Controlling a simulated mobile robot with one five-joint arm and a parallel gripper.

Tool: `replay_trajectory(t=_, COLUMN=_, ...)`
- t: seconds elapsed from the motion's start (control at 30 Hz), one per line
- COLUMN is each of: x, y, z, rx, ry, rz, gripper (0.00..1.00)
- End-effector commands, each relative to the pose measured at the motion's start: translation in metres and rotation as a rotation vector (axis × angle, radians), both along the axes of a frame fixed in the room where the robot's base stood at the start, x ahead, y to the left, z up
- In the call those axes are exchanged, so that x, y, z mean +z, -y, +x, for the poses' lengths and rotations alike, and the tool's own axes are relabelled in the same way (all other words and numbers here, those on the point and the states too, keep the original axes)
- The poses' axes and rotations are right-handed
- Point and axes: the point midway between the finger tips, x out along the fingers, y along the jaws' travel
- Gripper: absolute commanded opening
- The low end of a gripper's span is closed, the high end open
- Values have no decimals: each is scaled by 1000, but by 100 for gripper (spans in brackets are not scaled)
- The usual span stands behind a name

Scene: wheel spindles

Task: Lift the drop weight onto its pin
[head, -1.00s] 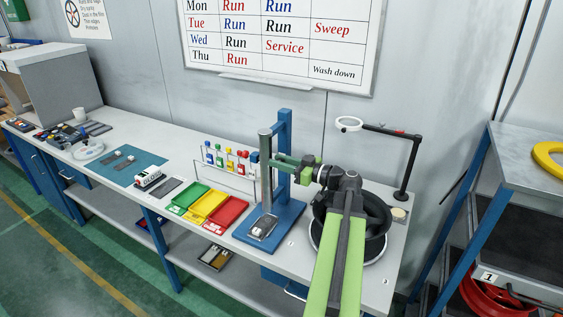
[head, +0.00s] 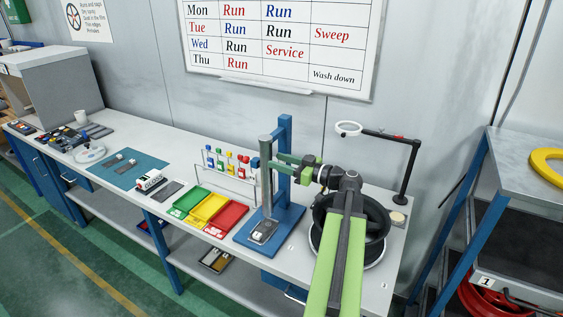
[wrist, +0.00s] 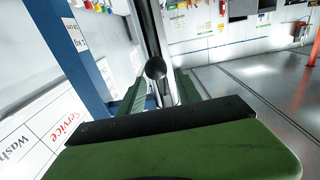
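A blue stand (head: 284,145) with a blue base (head: 286,222) stands on the bench. A grey upright cylinder (head: 266,170) shows in front of its post. I cannot tell which part is the drop weight or its pin. My gripper (head: 279,168) is level with the stand's upper half, at the cylinder's right side. In the wrist view, my green fingers (wrist: 160,98) stand apart, with a dark round knob (wrist: 156,68) and a pale upright rod (wrist: 167,92) in line between them. Contact with either is unclear. A small dark and silver block (head: 263,231) lies on the base's front.
Green, yellow and red trays (head: 208,212) and a wire rack of colour-capped bottles (head: 231,170) stand left of the stand. The bench's front edge is close to the stand's base.

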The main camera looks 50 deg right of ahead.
Motion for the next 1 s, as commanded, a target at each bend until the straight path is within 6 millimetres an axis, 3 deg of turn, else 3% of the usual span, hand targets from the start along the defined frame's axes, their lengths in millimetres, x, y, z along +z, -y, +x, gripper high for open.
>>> replay_trajectory(t=0.3, x=-1, y=0, z=-1, rx=1, ry=-2, rz=0, gripper=46)
replay_trajectory(t=0.43, x=-1, y=3, z=-13, rx=-2, ry=-2, rz=0, gripper=46)
replay_trajectory(t=0.8, x=-1, y=28, z=-110, rx=-4, ry=-2, rz=0, gripper=46)
replay_trajectory(t=1.0, x=-1, y=38, z=-151, rx=-2, ry=-1, rz=0, gripper=46)
